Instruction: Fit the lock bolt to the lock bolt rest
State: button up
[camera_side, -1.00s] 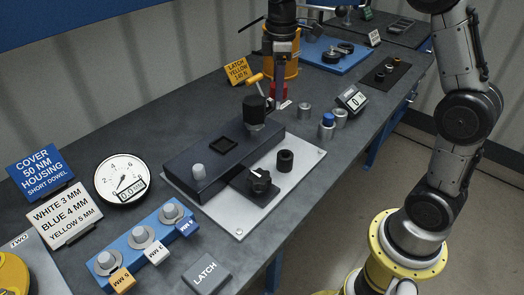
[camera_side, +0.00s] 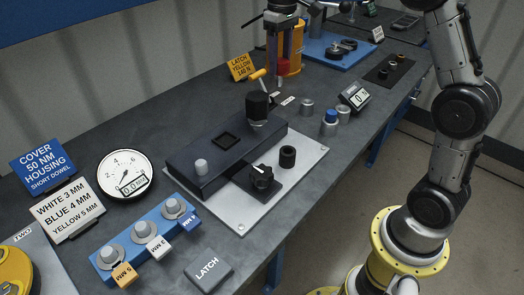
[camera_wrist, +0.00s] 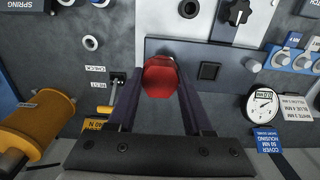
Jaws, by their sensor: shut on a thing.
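My gripper (camera_side: 284,60) is shut on a red part, which I take to be the lock bolt (camera_side: 284,68). In the wrist view the red, many-sided head of the lock bolt (camera_wrist: 162,77) sits between my two dark fingers and hides what lies below it. I cannot tell for sure that this fixture is the lock bolt rest.
A yellow-handled lever (camera_side: 257,74) and an orange cylinder (camera_side: 296,50) stand close to my gripper. The dark housing (camera_side: 190,155) carries a black knob (camera_side: 257,105). Short grey posts (camera_side: 307,106) and a small display (camera_side: 354,96) stand to the right.

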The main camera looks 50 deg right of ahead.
jog(key=shift+c, duration=0.9)
jog(key=shift+w+d+r+n, duration=0.1)
jog(key=shift+w+d+n, duration=0.05)
jog(key=shift+w+n, duration=0.35)
jog(key=d+f, duration=0.3)
jog(key=d, duration=0.6)
jog(key=d+f+m, duration=0.1)
jog(key=d+f, duration=0.3)
jog(key=d, duration=0.5)
jog(key=shift+w+d+f, duration=0.15)
jog(key=shift+w+f, duration=0.05)
jog(key=shift+w, duration=0.2)
jog(key=shift+f, duration=2.9)
jog(key=shift+f, duration=2.75)
jog(key=o, duration=1.2)
